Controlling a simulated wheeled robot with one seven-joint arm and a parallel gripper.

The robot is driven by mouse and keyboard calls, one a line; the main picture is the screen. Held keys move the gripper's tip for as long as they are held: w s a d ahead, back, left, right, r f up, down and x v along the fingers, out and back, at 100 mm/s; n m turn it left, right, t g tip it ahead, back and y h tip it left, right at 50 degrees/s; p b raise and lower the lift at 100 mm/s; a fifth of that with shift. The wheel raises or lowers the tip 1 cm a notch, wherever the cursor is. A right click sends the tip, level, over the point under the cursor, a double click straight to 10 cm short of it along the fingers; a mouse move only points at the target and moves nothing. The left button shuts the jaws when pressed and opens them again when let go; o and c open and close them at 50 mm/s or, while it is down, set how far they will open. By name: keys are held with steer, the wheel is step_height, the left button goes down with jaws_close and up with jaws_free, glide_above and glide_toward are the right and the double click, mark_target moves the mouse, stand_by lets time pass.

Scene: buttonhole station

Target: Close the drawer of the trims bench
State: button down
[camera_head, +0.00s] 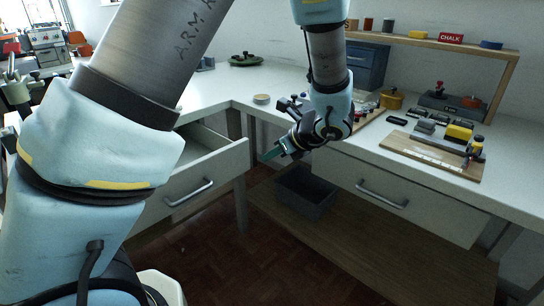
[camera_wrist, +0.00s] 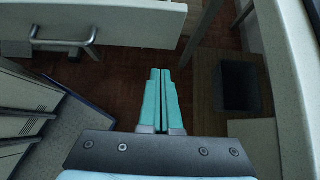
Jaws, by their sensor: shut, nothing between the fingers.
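The open drawer (camera_head: 205,185) sticks out from the bench on the left in the head view. Its pale front and bar handle (camera_head: 188,193) face the room, and part of its inside shows. In the wrist view the drawer front (camera_wrist: 125,14) and its handle (camera_wrist: 64,40) are at the upper left. My gripper (camera_head: 268,155) is shut and empty, just right of the drawer front's right end. Its teal fingertips (camera_wrist: 160,72) are pressed together below the drawer front in the wrist view.
A second drawer (camera_head: 400,196), shut, is under the right bench. A dark bin (camera_head: 304,192) stands on the low shelf below it; it also shows in the wrist view (camera_wrist: 238,86). A bench leg (camera_head: 240,203) stands beside the open drawer. The floor (camera_head: 225,265) in front is clear.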

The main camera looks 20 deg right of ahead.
mark_target(241, 161)
steer(key=shift+w+a+f, duration=0.7)
steer(key=shift+w+f, duration=0.1)
steer(key=shift+w, duration=0.6)
steer(key=shift+w+a+f, duration=0.7)
steer(key=shift+w+f, duration=0.1)
steer(key=shift+w, duration=0.6)
steer(key=shift+w+a+f, duration=0.7)
steer(key=shift+w+f, duration=0.1)
steer(key=shift+w, duration=0.6)
steer(key=shift+w, duration=0.1)
steer(key=w+a, duration=0.3)
steer(key=w, duration=0.3)
steer(key=w+a+p, duration=0.1)
steer(key=w+a, duration=0.2)
steer(key=w, duration=0.4)
steer(key=w+a, duration=0.3)
steer(key=w, duration=0.4)
steer(key=shift+w+a+p, duration=0.1)
steer(key=shift+a+p, duration=0.2)
steer(key=shift+a, duration=0.05)
steer(key=shift+w+a, duration=0.15)
steer(key=shift+w, duration=0.05)
